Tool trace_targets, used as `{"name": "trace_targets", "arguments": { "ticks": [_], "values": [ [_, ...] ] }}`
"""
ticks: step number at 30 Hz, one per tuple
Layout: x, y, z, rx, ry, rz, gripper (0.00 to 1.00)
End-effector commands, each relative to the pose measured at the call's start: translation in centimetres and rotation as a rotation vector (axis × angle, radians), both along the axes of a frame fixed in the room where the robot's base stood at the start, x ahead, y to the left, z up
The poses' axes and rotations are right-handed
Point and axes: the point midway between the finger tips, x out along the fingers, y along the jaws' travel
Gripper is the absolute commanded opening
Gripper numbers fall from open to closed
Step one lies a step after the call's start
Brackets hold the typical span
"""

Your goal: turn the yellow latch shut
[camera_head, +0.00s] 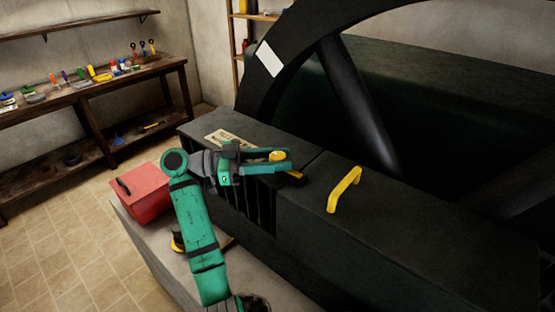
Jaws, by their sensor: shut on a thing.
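My gripper (285,161) reaches over the top of the dark machine housing, fingers pointing right. It is shut on a small yellow piece that shows between its teal fingers, which I take to be the yellow latch (278,155). The fingers hide much of the latch, so its exact turn cannot be told. A small yellow-orange bit (296,174) with a dark part shows just below the fingertips; I cannot tell whether it belongs to the latch.
A yellow bar handle (345,190) stands on the housing (400,240) right of my gripper. A large dark wheel (350,95) rises behind. A red toolbox (148,193) sits at left. A workbench (90,90) with tools stands along the wall. The tiled floor at left is clear.

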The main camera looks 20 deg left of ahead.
Motion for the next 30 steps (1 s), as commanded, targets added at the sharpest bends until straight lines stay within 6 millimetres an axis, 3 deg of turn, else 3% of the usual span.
{"name": "trace_targets", "arguments": {
  "ticks": [2,3,5,17,30],
  "values": [
    [0.0,-0.1,-0.2,0.002,0.004,-0.002,0.12],
    [0.0,-0.1,-0.2,0.002,0.004,-0.003,0.41],
    [0.0,-0.1,-0.2,0.002,0.004,-0.002,0.52],
    [-0.2,0.6,-0.1,0.001,0.001,0.001,0.52],
    [-3.3,7.5,-0.1,-0.001,0.003,0.002,0.52]
  ]
}}
